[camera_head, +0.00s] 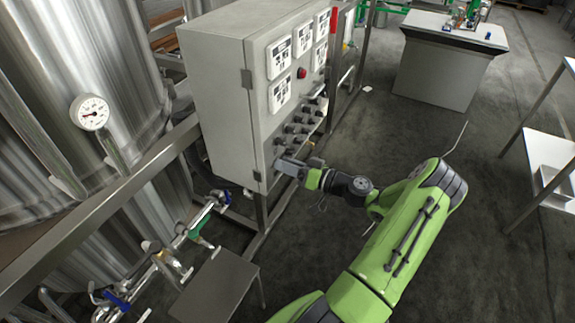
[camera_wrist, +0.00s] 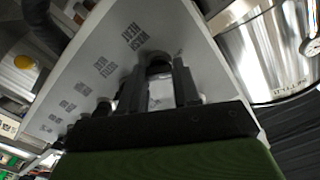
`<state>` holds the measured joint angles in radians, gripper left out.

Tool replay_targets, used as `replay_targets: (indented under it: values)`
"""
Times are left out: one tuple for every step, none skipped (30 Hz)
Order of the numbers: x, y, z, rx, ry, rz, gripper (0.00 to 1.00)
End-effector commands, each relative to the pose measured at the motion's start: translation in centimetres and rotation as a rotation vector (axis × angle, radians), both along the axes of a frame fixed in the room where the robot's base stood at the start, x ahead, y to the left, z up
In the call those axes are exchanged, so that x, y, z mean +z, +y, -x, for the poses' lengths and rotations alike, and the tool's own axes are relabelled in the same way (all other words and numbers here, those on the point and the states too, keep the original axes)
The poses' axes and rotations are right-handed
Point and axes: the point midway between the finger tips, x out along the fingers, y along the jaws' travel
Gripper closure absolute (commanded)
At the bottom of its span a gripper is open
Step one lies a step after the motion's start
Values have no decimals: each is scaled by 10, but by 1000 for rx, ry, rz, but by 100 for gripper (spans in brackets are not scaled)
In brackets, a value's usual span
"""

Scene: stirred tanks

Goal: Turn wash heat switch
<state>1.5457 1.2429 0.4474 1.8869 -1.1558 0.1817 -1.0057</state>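The wash heat switch is a dark round knob (camera_wrist: 159,63) on the grey control cabinet (camera_head: 222,85), beside the upside-down "WASH HEAT" label (camera_wrist: 133,38) in the wrist view. My gripper (camera_head: 288,166) is at the low near end of the cabinet's switch panel. In the wrist view the two dark fingers of my gripper (camera_wrist: 160,84) stand apart, one on each side of the knob. I cannot tell whether they touch it. In the head view my gripper hides this knob.
Several other dark knobs (camera_head: 300,127) sit in rows on the panel, with a red button (camera_head: 302,73) and meters above. A steel tank with a gauge (camera_head: 90,112) stands at left. Valved pipes (camera_head: 187,232) run below. The floor at right is clear up to a white shelf (camera_head: 548,165).

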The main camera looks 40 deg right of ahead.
Motion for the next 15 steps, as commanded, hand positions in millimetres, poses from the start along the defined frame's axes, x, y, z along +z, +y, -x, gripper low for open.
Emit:
replay_targets:
  values:
    - [0,0,0,0,0,0,77]
    - [0,0,0,0,0,0,81]
    - [0,0,0,0,0,0,88]
    - [0,0,0,0,0,0,92]
    - [0,0,0,0,0,0,97]
    - [0,0,0,0,0,0,100]
    - [0,0,0,0,0,0,100]
    - [0,0,0,0,0,-1,100]
    - [0,0,0,0,1,-3,100]
    - [0,0,0,0,2,-6,100]
    - [0,0,0,0,3,-9,100]
    - [0,0,0,0,6,-16,100]
    - [0,0,0,0,8,-23,100]
    - [0,0,0,0,11,-31,100]
    - [0,0,0,0,16,-46,100]
